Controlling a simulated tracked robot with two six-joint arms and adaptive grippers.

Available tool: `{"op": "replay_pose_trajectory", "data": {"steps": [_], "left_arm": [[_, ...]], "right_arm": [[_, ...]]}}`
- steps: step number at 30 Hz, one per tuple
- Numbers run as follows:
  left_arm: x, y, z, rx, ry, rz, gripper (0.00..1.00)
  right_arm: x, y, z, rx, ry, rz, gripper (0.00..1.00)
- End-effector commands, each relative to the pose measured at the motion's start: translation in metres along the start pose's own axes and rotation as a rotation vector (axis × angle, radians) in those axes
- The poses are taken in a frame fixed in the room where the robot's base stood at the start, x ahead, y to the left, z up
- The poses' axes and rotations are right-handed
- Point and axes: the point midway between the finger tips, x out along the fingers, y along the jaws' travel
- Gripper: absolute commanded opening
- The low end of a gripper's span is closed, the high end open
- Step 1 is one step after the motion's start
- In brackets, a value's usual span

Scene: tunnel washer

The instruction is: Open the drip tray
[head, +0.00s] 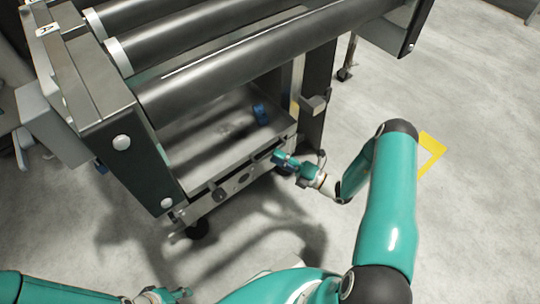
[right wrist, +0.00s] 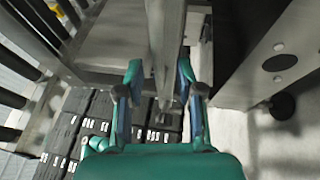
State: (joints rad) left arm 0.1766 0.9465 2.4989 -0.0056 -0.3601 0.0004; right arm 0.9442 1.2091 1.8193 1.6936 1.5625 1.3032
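The drip tray (head: 205,142) is a grey metal tray low under the rollers, with a front edge facing me. My right gripper (head: 281,160) is at the right part of that front edge. In the right wrist view its two fingers (right wrist: 159,68) stand apart on either side of a narrow grey metal bar (right wrist: 165,35). Gaps show beside the bar, and I cannot tell whether either finger touches it. My left gripper (head: 182,293) is at the bottom edge of the head view, away from the tray; its fingers are too small to judge.
Large dark rollers (head: 255,65) span the frame above the tray. A small blue object (head: 260,113) lies on the tray. A dark frame side (head: 125,140) stands at left. Open concrete floor (head: 465,190) with a yellow corner mark (head: 432,150) lies at right.

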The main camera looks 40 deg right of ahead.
Motion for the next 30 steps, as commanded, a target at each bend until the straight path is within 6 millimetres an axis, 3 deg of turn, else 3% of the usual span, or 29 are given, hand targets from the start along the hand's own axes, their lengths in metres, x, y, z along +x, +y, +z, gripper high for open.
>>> {"op": "replay_pose_trajectory", "data": {"steps": [6,17,24,30], "left_arm": [[0.005,-0.002,0.000,0.000,0.000,0.000,0.40],[0.005,-0.002,0.000,0.000,0.000,0.000,0.40],[0.005,-0.002,0.000,0.000,0.000,0.000,0.40],[0.005,-0.002,0.000,0.000,0.000,0.000,0.40]], "right_arm": [[0.024,0.000,0.000,0.000,0.001,0.001,0.37],[0.029,0.000,0.000,0.001,-0.001,0.000,0.37],[0.029,0.000,0.000,0.000,-0.001,0.000,0.00],[0.028,0.000,0.000,0.001,-0.001,-0.001,0.00]]}}
